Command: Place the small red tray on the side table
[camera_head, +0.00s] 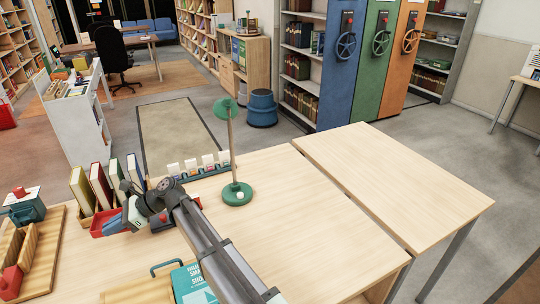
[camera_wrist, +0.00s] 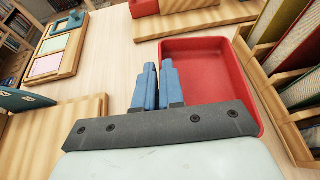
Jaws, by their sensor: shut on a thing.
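The small red tray (camera_wrist: 215,62) lies on the wooden desk, beside a wooden rack of upright books. In the head view only part of the tray (camera_head: 98,225) shows, beside my gripper (camera_head: 126,217). In the wrist view my gripper (camera_wrist: 158,66) has its blue fingers close together at the tray's left wall, shut on that wall. The tray looks level; I cannot tell whether it is lifted. A side table (camera_head: 400,175) with a bare wooden top stands right of the desk in the head view.
The book rack (camera_wrist: 285,110) stands close along the tray's right side. A green round-based stand (camera_head: 237,194) and a row of small cards (camera_head: 200,166) are on the desk. A teal book (camera_head: 192,285) lies in front. The desk's right part is clear.

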